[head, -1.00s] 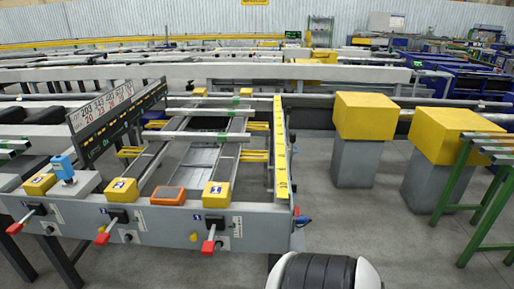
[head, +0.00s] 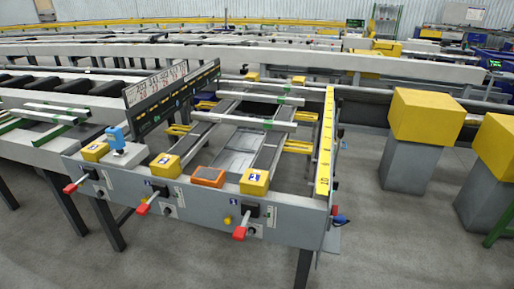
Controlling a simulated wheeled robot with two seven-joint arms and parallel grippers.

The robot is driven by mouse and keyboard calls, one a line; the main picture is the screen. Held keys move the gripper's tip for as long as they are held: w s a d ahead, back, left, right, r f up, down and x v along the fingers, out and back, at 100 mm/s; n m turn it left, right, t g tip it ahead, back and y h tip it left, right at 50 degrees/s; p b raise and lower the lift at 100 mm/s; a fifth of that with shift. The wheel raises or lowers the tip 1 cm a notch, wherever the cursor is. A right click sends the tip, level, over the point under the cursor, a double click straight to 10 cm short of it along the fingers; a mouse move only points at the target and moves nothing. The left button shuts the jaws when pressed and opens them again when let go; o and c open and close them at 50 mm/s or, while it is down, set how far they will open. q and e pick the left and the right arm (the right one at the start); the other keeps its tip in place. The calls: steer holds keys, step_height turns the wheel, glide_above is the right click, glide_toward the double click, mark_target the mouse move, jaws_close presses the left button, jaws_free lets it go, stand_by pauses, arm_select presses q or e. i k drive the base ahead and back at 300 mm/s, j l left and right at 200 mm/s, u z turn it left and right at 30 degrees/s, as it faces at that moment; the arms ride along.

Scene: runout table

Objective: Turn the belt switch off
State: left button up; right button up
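The runout table's grey front panel (head: 190,207) faces me, left of centre in the head view. It carries three black switch boxes with red-tipped levers: the left lever (head: 72,187), the middle lever (head: 145,207) and the right lever (head: 241,232). All three levers point down and to the left. Small labels beside them are too small to read, so I cannot tell which is the belt switch or its state. Neither of my grippers is in view.
Yellow boxes (head: 255,181) and an orange unit (head: 208,177) sit on the panel's top edge. A blue device (head: 116,137) stands at the left. Yellow-topped grey pillars (head: 425,115) stand at the right. The floor (head: 390,235) in front and to the right is clear.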

mark_target(335, 210)
steer(key=l, duration=0.75)
steer(key=i+l, duration=0.1)
steer(key=l, duration=0.6)
steer(key=k+z, duration=0.05)
